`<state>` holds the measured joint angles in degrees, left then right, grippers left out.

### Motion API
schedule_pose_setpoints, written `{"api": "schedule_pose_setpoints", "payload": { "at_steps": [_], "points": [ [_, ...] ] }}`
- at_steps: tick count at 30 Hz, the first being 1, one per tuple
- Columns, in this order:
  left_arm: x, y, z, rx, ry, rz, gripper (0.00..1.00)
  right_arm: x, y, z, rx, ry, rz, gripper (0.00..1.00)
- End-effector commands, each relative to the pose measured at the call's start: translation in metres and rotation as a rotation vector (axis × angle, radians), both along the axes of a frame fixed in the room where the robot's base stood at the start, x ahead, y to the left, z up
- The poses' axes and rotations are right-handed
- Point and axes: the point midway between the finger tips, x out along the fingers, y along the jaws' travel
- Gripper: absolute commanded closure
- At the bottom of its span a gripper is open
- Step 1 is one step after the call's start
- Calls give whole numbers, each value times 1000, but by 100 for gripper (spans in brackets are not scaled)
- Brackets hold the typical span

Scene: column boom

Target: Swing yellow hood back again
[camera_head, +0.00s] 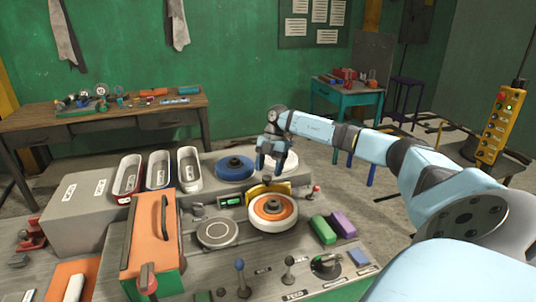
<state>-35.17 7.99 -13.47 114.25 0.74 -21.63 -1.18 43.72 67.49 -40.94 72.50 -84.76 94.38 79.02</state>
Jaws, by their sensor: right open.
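The yellow hood (256,190) shows as a low yellow piece just behind a white wheel with an orange ring (273,208) on the workbench. The wheel hides part of it. My right gripper (272,168) hangs above and behind the hood, fingers pointing down. It is open and seems to hold nothing. I cannot tell whether its fingertips touch the hood. My left gripper is out of view.
A blue disc (235,168) lies left of the gripper. An orange case with a black handle (150,232) and three bins stand further left. Green and purple blocks (342,223) lie right of the wheel. Knobbed levers (240,278) stand in front. A yellow pendant (497,125) hangs at right.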

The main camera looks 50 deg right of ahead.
Motion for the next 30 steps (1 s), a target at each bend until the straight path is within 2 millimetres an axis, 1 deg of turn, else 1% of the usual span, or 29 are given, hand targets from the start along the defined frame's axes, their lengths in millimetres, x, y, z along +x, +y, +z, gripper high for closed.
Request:
{"api": "schedule_pose_setpoints", "payload": {
  "at_steps": [3, 9, 12, 15, 18, 21, 30],
  "points": [
    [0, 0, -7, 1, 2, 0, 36, 3, -11, 25, -1, -7, -3, 40],
    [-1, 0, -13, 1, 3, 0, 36, 6, -28, 68, 0, -7, -2, 40],
    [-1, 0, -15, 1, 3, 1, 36, 6, -35, 85, 1, -5, -2, 40],
    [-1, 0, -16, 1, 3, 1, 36, 7, -40, 97, 1, -4, -2, 40],
    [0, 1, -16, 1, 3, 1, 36, 7, -43, 104, 1, -3, -2, 40],
    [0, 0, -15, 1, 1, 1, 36, 7, -44, 107, 0, -1, -2, 40],
    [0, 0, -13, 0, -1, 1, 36, 7, -44, 107, 0, -2, -1, 40]
  ]
}}
